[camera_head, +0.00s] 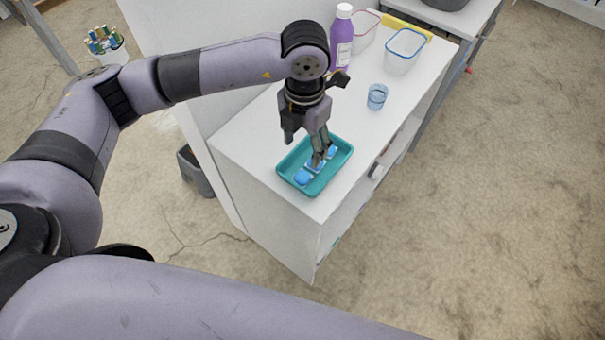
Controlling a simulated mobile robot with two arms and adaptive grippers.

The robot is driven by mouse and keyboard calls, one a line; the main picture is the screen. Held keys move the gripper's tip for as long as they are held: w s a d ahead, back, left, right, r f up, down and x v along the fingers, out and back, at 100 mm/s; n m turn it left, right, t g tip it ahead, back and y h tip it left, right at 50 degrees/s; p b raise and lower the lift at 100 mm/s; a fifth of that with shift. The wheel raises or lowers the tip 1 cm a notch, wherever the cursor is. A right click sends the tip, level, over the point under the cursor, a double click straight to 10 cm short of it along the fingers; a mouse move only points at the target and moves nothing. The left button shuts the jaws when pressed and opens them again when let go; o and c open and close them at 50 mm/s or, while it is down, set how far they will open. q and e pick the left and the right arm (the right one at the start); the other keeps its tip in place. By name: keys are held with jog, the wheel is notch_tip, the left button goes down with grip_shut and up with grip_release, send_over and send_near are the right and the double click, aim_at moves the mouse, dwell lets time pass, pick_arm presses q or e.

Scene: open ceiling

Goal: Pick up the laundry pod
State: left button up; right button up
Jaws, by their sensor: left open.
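Several small blue and white laundry pods (302,177) lie in a teal tray (335,177) on top of a white cabinet. My left gripper (318,160) points down into the tray, with its fingertips at the middle pod. It is open, and its fingers partly hide the pods there. I cannot tell whether the fingers touch a pod. My right gripper does not show.
On the white cabinet (262,130) behind the tray stand a small blue glass (377,96), a purple bottle (341,45) and clear containers (403,55). A dark bin (195,172) stands on the floor at left. The cabinet's front edge is close to the tray.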

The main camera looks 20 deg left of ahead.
pick_arm(q)
jog(key=p, duration=0.1)
send_over(304, 179)
jog(key=f, duration=0.4)
jog(key=s+f, duration=0.1)
jog(key=f, duration=0.2)
jog(key=shift+d, duration=0.1)
jog(key=shift+w+f+p, duration=0.15)
jog(key=shift+f+p, duration=0.35)
jog(key=shift+f, duration=0.05)
jog(key=f, duration=0.1)
jog(key=f+p, duration=0.1)
jog(key=f, duration=0.1)
jog(key=shift+w+f, duration=0.3)
jog(key=shift+w, duration=0.05)
jog(key=shift+f, duration=0.4)
jog(key=c, duration=1)
